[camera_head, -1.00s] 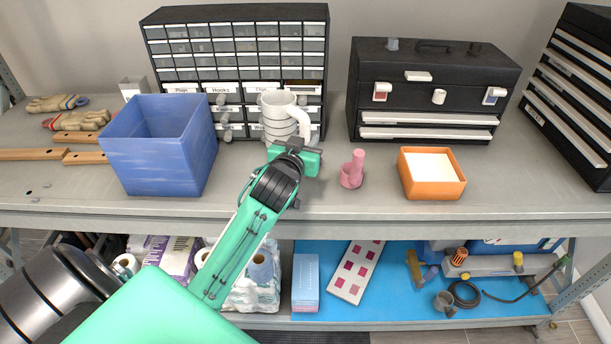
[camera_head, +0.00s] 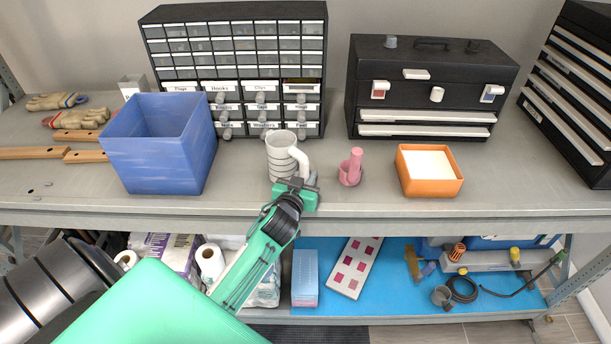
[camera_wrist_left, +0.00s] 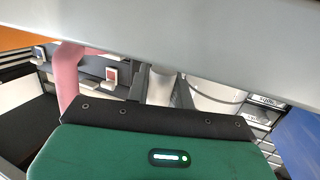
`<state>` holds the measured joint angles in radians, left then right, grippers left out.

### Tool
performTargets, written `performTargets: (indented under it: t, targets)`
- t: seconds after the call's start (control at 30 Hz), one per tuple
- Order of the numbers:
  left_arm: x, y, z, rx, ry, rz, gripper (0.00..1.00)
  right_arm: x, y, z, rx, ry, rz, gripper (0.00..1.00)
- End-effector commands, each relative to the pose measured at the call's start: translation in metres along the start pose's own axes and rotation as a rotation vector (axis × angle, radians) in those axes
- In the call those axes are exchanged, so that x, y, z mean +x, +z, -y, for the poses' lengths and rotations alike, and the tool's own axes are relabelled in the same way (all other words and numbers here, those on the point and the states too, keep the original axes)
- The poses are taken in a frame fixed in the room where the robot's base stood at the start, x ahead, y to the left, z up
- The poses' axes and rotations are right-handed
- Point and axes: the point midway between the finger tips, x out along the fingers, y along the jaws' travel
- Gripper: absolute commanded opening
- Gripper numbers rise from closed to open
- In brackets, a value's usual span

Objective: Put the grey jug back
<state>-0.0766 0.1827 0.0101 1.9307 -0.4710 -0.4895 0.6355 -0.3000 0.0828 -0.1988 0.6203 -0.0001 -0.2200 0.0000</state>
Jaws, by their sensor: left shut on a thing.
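The grey jug (camera_head: 282,158) is upright at the front middle of the upper shelf, between the blue box and the pink pestle and mortar. Its handle points right. It shows partly in the left wrist view (camera_wrist_left: 213,97), cut off by a grey band across the top. My left gripper (camera_head: 298,186) is at the jug's lower right and is shut on the jug, by its handle side; the fingertips are largely hidden. I cannot tell whether the jug's base touches the shelf. My right gripper is not in view.
A blue box (camera_head: 158,164) stands left of the jug. A pink mortar with pestle (camera_head: 350,172) and an orange box (camera_head: 430,188) stand right. A drawer cabinet (camera_head: 235,68) and black toolbox (camera_head: 430,70) stand behind. The lower shelf holds a blue mat (camera_head: 395,300).

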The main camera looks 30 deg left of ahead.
Motion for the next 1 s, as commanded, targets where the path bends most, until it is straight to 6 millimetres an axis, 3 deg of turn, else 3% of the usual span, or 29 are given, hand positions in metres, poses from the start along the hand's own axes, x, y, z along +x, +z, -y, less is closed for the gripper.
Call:
performTargets:
  t: [0.13, 0.17, 0.27, 0.67, 1.0]
  targets:
    - [0.001, 0.002, 0.0, 0.0, 0.0, -0.002, 0.0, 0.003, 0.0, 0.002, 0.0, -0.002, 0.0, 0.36]
    - [0.0, 0.003, 0.0, 0.0, 0.0, 0.0, 0.25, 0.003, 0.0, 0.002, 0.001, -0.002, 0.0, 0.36]
    - [0.0, 0.002, 0.0, 0.0, 0.0, 0.0, 0.45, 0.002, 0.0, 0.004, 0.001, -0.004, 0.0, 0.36]
    - [-0.003, 0.0, 0.0, 0.0, 0.0, 0.0, 0.45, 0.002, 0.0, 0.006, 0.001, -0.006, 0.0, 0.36]
    - [-0.064, 0.003, 0.001, -0.002, -0.001, 0.001, 0.45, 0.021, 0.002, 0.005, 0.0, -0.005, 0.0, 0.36]
